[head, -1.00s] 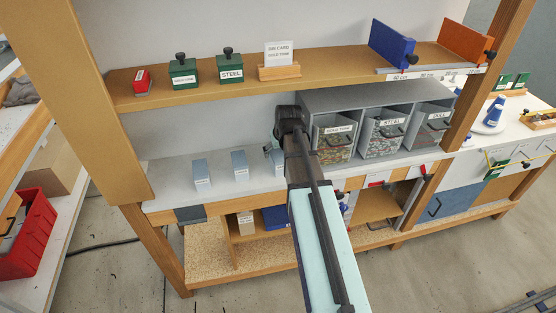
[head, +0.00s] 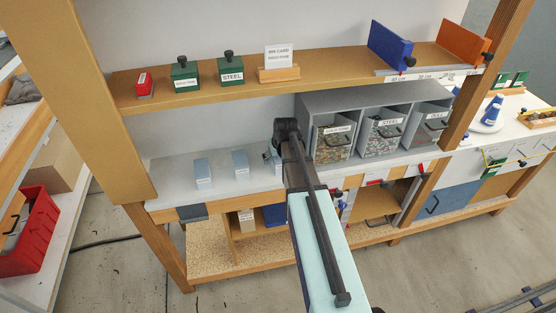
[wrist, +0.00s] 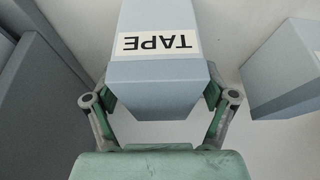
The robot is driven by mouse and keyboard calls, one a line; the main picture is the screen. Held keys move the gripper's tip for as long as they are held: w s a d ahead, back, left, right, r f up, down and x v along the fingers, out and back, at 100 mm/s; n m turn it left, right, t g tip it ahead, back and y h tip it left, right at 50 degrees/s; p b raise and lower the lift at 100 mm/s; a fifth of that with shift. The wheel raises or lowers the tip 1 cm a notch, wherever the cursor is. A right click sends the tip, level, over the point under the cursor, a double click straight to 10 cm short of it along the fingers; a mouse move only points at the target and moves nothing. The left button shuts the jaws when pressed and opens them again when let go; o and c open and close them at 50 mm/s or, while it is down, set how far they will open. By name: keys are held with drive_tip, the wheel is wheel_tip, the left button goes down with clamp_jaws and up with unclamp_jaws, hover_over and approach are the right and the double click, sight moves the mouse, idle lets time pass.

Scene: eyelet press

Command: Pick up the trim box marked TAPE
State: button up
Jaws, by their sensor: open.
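The trim box marked TAPE (wrist: 158,75) is a pale blue-grey block with a white label, upside down in the wrist view. It stands between the two spread fingers of my gripper (wrist: 160,98), one on each side. I cannot tell whether the fingers touch it. In the head view the box (head: 268,158) is the rightmost of three pale blue boxes on the white worktop. My gripper (head: 284,135) is right at it there and hides part of it.
Two similar boxes (head: 203,172) (head: 240,165) stand to its left; one shows in the wrist view (wrist: 280,70). The grey bin cabinet (head: 345,98) is close on the right. The wooden shelf (head: 190,92) runs above, carrying green boxes and a card.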

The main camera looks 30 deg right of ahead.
drive_tip(key=c, duration=1.3)
drive_tip(key=shift+c, duration=0.2)
drive_tip(key=shift+r, duration=0.1)
drive_tip(key=shift+s+r+b, duration=0.2)
drive_tip(key=shift+r+b, duration=0.25)
drive_tip(key=shift+b, duration=0.2)
wheel_tip(320, 180, up, 6)
drive_tip(key=shift+f+b, duration=0.2)
drive_tip(key=shift+b, duration=0.85)
drive_tip(key=s+a+b, duration=0.2)
drive_tip(key=s+b, duration=0.5)
drive_tip(key=s, duration=0.2)
drive_tip(key=s+a+b, duration=0.2)
drive_tip(key=s+b, duration=0.6)
drive_tip(key=s, duration=0.2)
drive_tip(key=shift+a+r+b, duration=0.15)
drive_tip(key=shift+a+b, duration=0.15)
